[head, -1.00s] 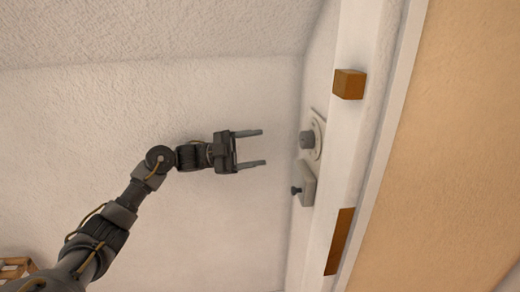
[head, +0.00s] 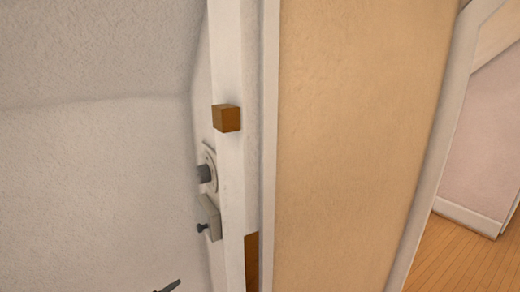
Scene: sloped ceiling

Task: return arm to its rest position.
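Only a dark fingertip of my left gripper (head: 168,286) shows at the bottom edge of the head view, left of the white post. The rest of that gripper and its arm are below the picture, so its opening cannot be judged. The fingertip appears apart from the wall fittings above it. My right gripper is not in view.
A white post (head: 229,70) carries a wooden block (head: 227,118) and a brown strip (head: 251,262). Beside it are a round dial (head: 205,172) and a small box with a knob (head: 209,217). A tan wall panel (head: 355,140) stands right; wooden floor (head: 465,255) shows beyond.

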